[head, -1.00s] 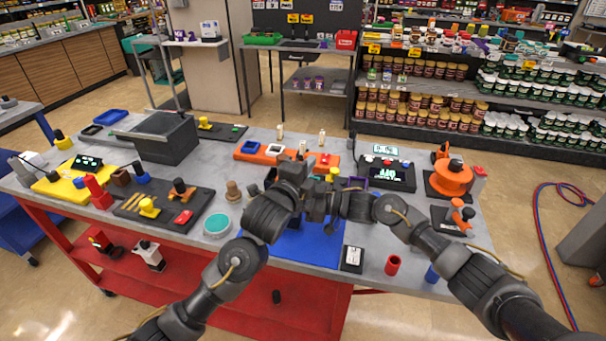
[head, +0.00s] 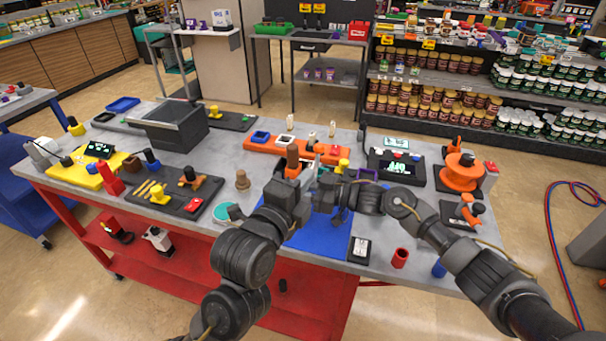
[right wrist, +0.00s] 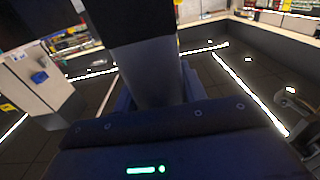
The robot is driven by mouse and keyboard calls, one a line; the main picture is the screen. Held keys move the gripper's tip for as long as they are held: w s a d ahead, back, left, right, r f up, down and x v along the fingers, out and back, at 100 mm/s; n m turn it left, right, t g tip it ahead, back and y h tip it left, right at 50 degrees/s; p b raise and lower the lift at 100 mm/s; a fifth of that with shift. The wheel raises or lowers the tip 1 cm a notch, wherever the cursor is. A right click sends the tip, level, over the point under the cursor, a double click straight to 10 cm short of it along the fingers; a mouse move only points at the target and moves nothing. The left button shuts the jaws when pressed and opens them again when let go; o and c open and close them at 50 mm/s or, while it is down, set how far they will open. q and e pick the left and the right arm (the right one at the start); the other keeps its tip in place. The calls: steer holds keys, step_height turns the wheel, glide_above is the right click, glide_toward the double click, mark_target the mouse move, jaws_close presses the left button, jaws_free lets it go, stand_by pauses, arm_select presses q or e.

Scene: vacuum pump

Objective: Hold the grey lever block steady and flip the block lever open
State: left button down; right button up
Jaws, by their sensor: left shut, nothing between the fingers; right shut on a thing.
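The grey lever block is mostly hidden between my grippers; a small light-grey piece (head: 311,173) showing there may be part of it, but I cannot tell its lever's position. My left gripper (head: 303,183) is shut and empty, close to that piece from the left. My right gripper (head: 327,182) is shut on what seems to be the block, over the back of the blue mat (head: 320,238). In the right wrist view a large grey and black upright shape (right wrist: 152,70) fills the middle, too close to identify surely.
An orange tray (head: 262,145) with fittings lies behind my grippers. A black display box (head: 398,167) and an orange reel (head: 461,172) stand to the right. A black tool tray (head: 174,206) lies left, a red cup (head: 400,258) at the front right. The mat's front is clear.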

steer(key=o, duration=1.2)
steer(key=shift+o, duration=0.2)
